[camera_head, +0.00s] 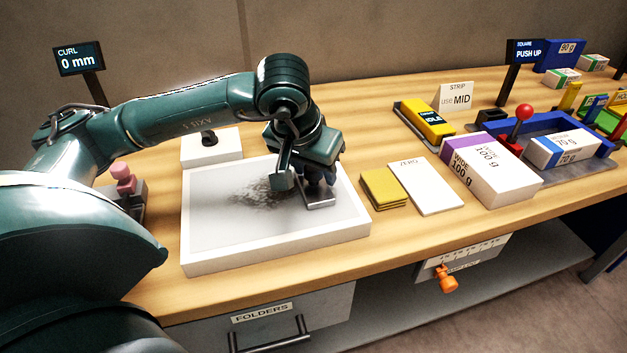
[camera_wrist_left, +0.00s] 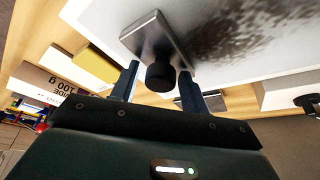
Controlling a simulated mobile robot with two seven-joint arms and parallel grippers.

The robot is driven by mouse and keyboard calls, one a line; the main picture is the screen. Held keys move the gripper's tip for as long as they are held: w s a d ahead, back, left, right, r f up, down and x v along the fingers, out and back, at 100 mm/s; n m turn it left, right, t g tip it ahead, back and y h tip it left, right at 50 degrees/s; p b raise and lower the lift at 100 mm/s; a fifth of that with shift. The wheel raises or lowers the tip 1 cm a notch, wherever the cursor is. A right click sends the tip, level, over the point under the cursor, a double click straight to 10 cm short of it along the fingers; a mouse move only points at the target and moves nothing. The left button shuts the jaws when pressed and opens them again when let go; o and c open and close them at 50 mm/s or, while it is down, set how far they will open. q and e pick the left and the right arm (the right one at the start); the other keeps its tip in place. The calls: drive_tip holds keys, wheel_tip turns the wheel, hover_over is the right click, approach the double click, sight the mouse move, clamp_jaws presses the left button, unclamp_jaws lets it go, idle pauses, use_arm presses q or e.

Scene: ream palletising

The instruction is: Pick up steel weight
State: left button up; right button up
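The steel weight (camera_head: 319,201) is a flat metal block on the white tray (camera_head: 290,253), near its right side. In the left wrist view the steel weight (camera_wrist_left: 152,35) shows with a black knob (camera_wrist_left: 160,77) on it. My left gripper (camera_head: 314,177) is low over the weight. In the left wrist view its two fingers (camera_wrist_left: 160,84) stand on either side of the knob, with a narrow gap at each side, so it looks open. In the head view the gripper hides the knob. My right gripper is in neither view.
Yellow pads (camera_head: 384,190) and a white ZERO card (camera_head: 426,187) lie right of the tray. A WIDE 100 g ream (camera_head: 490,172) stands further right. A white block with a dark knob (camera_head: 212,148) is behind the tray. A pink-topped item (camera_head: 123,178) is at left.

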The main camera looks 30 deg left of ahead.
use_arm(q)
clamp_jaws()
idle(0.3)
